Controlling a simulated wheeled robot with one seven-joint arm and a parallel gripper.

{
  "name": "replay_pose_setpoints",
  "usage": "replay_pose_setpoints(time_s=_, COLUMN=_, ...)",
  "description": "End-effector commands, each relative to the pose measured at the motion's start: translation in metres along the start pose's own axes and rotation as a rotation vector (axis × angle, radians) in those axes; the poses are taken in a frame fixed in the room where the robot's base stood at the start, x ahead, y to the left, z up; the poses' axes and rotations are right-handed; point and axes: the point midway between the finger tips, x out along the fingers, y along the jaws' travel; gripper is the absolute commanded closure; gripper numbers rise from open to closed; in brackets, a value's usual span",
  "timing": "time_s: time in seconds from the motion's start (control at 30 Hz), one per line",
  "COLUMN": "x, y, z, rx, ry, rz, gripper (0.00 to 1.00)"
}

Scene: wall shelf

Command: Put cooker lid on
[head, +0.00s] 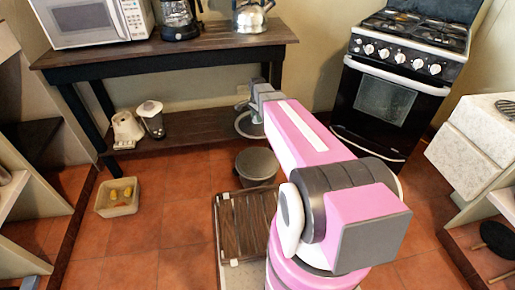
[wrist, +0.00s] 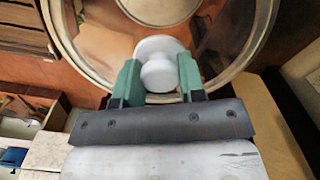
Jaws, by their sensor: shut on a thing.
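My gripper (wrist: 159,72) is shut on the white knob (wrist: 157,50) of a clear round lid with a pale rim (wrist: 262,30). Its green fingers are on both sides of the knob. In the head view my pink arm reaches away to the lower shelf area. The lid's pale rim (head: 240,126) shows there beside my arm's far end, partly hidden by it. I cannot tell for sure which thing is the cooker. The lid's lower face is not seen.
A wooden table (head: 170,45) holds a microwave (head: 95,20), coffee maker and kettle. Its lower shelf (head: 190,125) bears white appliances. A grey bin (head: 257,164) stands on the floor near my arm. A stove (head: 395,85) is at right, a yellow-filled box (head: 117,198) at left.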

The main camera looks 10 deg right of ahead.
Motion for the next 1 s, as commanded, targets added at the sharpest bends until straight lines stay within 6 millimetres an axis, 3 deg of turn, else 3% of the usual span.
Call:
replay_pose_setpoints(time_s=0.03, x=0.021, y=-0.005, z=-0.002, rx=0.057, ry=-0.002, rz=0.004, gripper=1.00)
replay_pose_setpoints(time_s=0.3, x=0.124, y=-0.009, z=-0.004, rx=0.396, ry=-0.001, rz=0.004, gripper=1.00)
replay_pose_setpoints(time_s=0.5, x=0.185, y=-0.005, z=-0.003, rx=0.599, ry=0.000, rz=0.002, gripper=1.00)
replay_pose_setpoints(time_s=0.7, x=0.214, y=-0.001, z=-0.001, rx=0.700, ry=0.000, rz=0.000, gripper=1.00)
replay_pose_setpoints(time_s=1.0, x=0.223, y=0.000, z=0.000, rx=0.717, ry=0.000, rz=0.000, gripper=1.00)
